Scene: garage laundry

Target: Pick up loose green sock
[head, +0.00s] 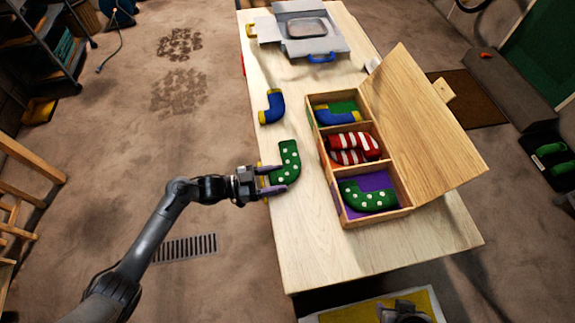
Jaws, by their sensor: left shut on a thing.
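The loose green sock (289,155) with white dots is on the light wooden table near its left edge. My left gripper (275,184) reaches in from the left and is shut on the lower, toe end of this sock. The sock's leg stands out beyond the fingers, and I cannot tell whether it is lifted off the table. A similar green dotted sock (368,197) lies in the purple-lined near compartment of the wooden box (343,205). A dark part of my right arm shows at the bottom edge; its fingers cannot be made out.
A loose blue sock (272,107) with yellow ends lies farther back. The box also holds a blue sock (338,116) and red-and-white striped socks (352,147). Its open lid (420,125) leans right. A grey case (300,30) is at the far end. The near tabletop (350,252) is clear.

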